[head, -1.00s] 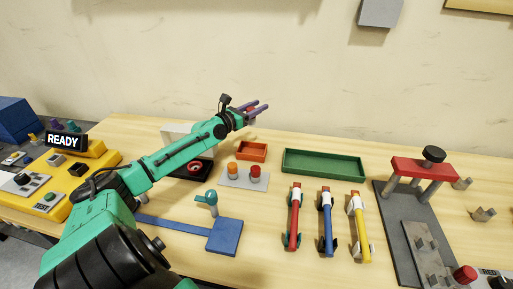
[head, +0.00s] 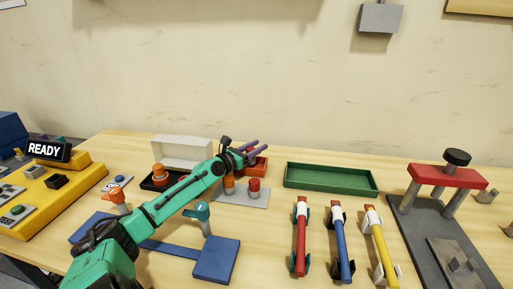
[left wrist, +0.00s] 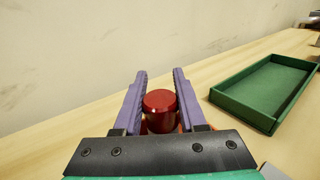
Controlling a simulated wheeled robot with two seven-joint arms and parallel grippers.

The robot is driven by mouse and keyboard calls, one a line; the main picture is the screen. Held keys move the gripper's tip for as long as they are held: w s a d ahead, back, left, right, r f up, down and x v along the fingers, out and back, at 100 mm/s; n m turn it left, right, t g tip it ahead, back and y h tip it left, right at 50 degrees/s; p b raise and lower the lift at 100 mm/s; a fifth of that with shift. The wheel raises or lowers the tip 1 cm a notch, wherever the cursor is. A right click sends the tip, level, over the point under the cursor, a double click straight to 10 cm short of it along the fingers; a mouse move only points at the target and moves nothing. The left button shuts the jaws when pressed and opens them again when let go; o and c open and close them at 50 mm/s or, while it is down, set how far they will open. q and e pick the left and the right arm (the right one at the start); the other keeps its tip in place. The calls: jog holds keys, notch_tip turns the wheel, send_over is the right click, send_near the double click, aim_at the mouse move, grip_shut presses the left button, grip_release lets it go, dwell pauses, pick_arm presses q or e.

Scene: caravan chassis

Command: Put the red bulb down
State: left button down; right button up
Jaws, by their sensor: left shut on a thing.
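My left gripper (head: 258,149) is shut on a red bulb (left wrist: 160,106), which shows between the purple fingers in the left wrist view. In the head view the gripper is in front of the small orange-red tray (head: 262,166) and hides part of it. I cannot tell its exact height above the tray. Another red bulb (head: 253,185) stands on a grey plate (head: 258,199) beside an orange one (head: 229,186). My right gripper is not in view.
A green tray (head: 330,188) lies right of the gripper and also shows in the left wrist view (left wrist: 262,112).

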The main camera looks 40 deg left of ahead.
aim_at(250, 149)
pick_arm(q)
jog(key=shift+f, duration=0.2)
jog(key=shift+c, duration=2.4)
grip_release()
jog(key=shift+f, duration=0.1)
jog(key=shift+r, duration=0.25)
jog(key=shift+r+p, duration=0.55)
jog(key=shift+s+a+f, duration=0.1)
jog(key=shift+s+f, duration=0.05)
jog(key=shift+s, duration=0.45)
jog(key=shift+s+f, duration=0.1)
jog(key=shift+s, duration=0.9)
jog(key=s, duration=0.6)
jog(key=s+a+b, duration=0.1)
jog(key=s, duration=0.1)
jog(key=shift+s+r, duration=0.15)
jog(key=shift+s, duration=0.25)
